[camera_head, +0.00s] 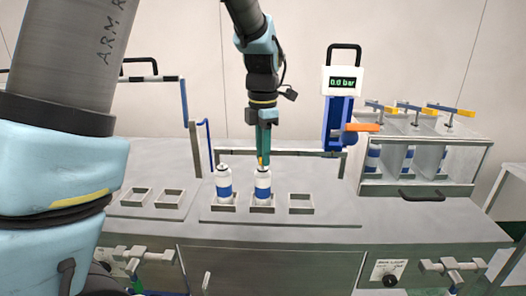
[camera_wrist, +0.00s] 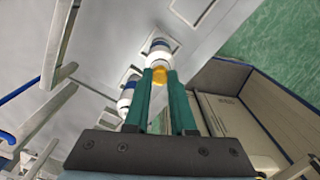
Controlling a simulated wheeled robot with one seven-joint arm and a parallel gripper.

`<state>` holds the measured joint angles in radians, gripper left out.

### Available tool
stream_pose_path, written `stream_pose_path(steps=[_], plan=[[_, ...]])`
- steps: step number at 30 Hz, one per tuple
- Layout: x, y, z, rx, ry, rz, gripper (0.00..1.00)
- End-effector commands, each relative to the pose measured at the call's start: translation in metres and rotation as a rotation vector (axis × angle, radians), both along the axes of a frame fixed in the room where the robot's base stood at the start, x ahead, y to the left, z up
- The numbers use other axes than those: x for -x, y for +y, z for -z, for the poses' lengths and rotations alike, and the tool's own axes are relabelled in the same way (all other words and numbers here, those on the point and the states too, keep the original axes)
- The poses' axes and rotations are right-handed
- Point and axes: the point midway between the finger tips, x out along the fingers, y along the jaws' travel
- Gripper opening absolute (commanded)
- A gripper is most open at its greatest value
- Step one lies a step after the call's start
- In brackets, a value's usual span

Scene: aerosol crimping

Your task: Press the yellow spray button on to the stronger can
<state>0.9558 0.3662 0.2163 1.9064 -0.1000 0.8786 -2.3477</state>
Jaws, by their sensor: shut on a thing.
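My gripper (camera_head: 263,158) points straight down and is shut on the small yellow spray button (camera_wrist: 159,74). The button shows between the green fingertips in the wrist view. Directly below is a white can with a blue band (camera_head: 263,187), upright in the middle holder of the plate; it also shows in the wrist view (camera_wrist: 160,47). The button is at the can's top, but I cannot tell whether it touches. A second, similar can (camera_head: 223,186) stands upright in the left holder. Nothing visible tells which can is stronger.
An empty square holder (camera_head: 301,203) is to the right. Two more empty holders (camera_head: 136,196) sit at the left. A gauge (camera_head: 343,82) reading 0.0 bar stands behind right. A rack (camera_head: 420,188) with cans and yellow-tipped levers is at the far right.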

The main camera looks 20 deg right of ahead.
Motion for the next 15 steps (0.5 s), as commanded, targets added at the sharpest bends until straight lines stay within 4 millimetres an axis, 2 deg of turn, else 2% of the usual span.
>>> stream_pose_path(steps=[13,14,15], plan=[[0.0001,0.0000,0.0001,0.000,0.000,0.000,0.00],[0.0001,0.0000,0.0001,0.000,0.000,0.000,0.24],[0.0001,0.0000,0.0000,0.000,0.000,0.000,0.28]])
